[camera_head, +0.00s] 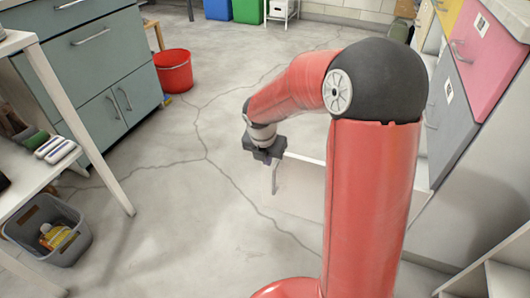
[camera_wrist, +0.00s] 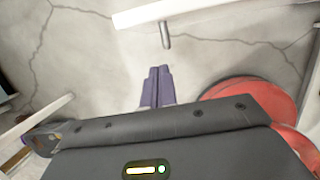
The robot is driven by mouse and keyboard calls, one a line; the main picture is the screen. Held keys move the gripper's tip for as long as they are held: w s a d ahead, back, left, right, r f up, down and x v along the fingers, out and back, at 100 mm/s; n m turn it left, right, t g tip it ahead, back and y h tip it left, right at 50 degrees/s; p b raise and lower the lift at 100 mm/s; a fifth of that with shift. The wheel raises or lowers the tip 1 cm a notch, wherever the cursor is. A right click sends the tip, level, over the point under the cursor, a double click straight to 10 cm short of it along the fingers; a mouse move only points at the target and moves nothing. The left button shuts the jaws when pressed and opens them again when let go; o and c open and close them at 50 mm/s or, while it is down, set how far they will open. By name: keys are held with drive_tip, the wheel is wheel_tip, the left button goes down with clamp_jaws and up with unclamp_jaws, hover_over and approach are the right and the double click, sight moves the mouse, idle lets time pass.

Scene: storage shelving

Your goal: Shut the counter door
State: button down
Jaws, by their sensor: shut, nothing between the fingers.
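The white counter door (camera_head: 300,188) stands open, sticking out over the floor from the units on the right; my arm hides part of it in the head view. Its bar handle (camera_head: 274,180) is near its free end. In the wrist view, the door's top edge (camera_wrist: 200,10) crosses the top of the picture, with the handle (camera_wrist: 166,35) below it. My gripper (camera_head: 267,158) is by the free end of the door. In the wrist view its purple fingers (camera_wrist: 157,86) are together and empty, with a gap between them and the handle.
Pink (camera_head: 490,52) and grey (camera_head: 450,115) fronts line the right side. A teal drawer unit (camera_head: 95,70) and a red bucket (camera_head: 174,72) stand at the back left. A grey bin (camera_head: 70,250) sits under the white table at left. The middle floor is clear.

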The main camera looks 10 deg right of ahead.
drive_tip(key=shift+w+d+f, duration=0.3)
drive_tip(key=shift+w+d, duration=0.1)
drive_tip(key=shift+w, duration=0.2)
drive_tip(key=shift+w+d+f, duration=0.3)
drive_tip(key=shift+w+d, duration=0.15)
drive_tip(key=shift+w, duration=0.2)
drive_tip(key=shift+w+d+f, duration=0.3)
drive_tip(key=shift+w+d, duration=0.1)
drive_tip(key=shift+w, duration=0.2)
